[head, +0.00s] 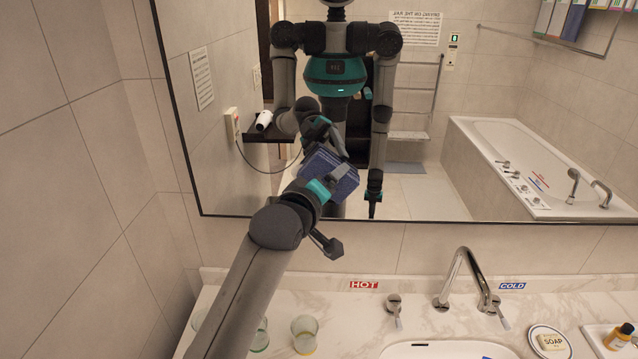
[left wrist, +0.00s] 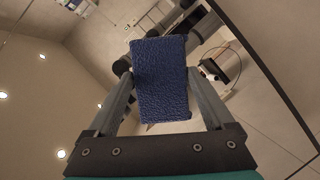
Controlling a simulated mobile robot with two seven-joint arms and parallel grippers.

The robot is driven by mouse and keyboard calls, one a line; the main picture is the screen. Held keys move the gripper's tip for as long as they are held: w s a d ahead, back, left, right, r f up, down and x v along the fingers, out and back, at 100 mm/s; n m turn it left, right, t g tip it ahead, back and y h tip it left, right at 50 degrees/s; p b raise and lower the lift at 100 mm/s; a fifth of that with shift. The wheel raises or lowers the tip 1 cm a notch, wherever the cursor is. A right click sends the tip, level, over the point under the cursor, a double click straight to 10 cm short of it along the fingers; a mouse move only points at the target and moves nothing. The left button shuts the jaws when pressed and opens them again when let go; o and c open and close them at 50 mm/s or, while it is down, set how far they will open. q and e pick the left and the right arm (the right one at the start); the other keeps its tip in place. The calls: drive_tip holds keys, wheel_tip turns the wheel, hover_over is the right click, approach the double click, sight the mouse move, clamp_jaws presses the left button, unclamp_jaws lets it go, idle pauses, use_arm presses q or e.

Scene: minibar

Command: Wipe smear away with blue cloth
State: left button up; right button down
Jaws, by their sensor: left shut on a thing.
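The blue cloth (head: 347,188) is a thick dark-blue pad in front of the mirror (head: 420,190) in the head view. My left gripper (head: 338,176) is shut on it, one finger on each side. In the left wrist view the cloth (left wrist: 160,95) is held between the fingertips of the gripper (left wrist: 160,74). The cloth is at or close to the glass; I cannot tell whether it touches. I cannot make out a smear; my gripper and the cloth cover part of the mirror. My right gripper shows only as a hanging reflection.
Below the mirror is a marble counter (head: 300,283) with a tap (head: 465,280), a sink (head: 430,350), HOT and COLD labels, a soap dish (head: 549,341) and a small bottle (head: 619,336). Glasses (head: 304,334) stand near my left arm. A tiled wall (head: 80,150) bounds the left.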

use_arm(q)
drive_tip(key=shift+w, duration=0.1)
drive_tip(key=shift+a, duration=5.3)
drive_tip(key=shift+d, duration=5.3)
drive_tip(key=shift+a, duration=5.25)
drive_tip(key=d, duration=1)
drive_tip(key=shift+d, duration=0.25)
drive_tip(key=shift+a, duration=0.1)
